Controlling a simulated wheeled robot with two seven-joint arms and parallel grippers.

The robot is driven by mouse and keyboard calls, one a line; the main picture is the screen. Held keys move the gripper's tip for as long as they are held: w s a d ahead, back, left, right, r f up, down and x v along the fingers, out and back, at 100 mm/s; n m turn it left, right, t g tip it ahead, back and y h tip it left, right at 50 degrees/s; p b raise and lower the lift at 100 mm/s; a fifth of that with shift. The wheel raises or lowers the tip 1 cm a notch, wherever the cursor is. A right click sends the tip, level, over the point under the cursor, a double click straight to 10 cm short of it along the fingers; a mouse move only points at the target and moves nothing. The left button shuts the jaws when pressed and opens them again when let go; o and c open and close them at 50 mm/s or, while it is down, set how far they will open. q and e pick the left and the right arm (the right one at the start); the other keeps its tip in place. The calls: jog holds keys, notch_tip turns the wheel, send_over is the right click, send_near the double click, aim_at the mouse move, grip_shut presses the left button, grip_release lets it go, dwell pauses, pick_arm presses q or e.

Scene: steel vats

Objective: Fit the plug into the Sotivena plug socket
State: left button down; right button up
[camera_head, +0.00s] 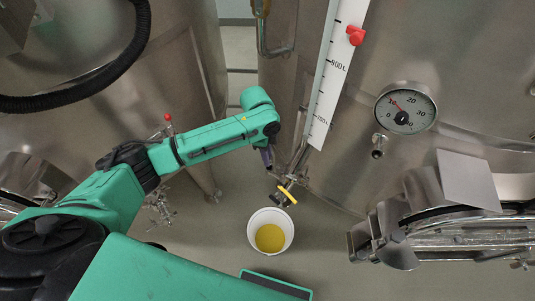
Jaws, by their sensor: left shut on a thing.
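My left arm comes in from the left, and its gripper (267,158) points down beside the steel fittings at the foot of the vat. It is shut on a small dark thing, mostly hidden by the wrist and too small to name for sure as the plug. I cannot make out the plug socket, and no label reading Sotivena can be read. A yellow-handled valve (287,194) is just below and right of the gripper. My right gripper is not in view.
A white bucket (254,242) with yellow liquid stands on the floor below the valve. Steel vats (330,185) stand close behind. A dial gauge (406,108) and a white level scale (328,95) are on the right vat. A black hose (110,72) hangs at upper left.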

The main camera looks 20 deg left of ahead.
pick_arm(q)
jog(key=shift+f+b, duration=0.7)
jog(key=shift+f, duration=0.95)
jog(key=c, duration=0.6)
grip_release()
notch_tip(320, 180, up, 14)
jog(key=a+b, duration=0.1)
jog(key=b, duration=0.1)
jog(key=shift+a+r+b, duration=0.25)
jog(key=shift+a+b, duration=0.05)
jog(key=shift+a, duration=0.1)
jog(key=shift+s, duration=0.1)
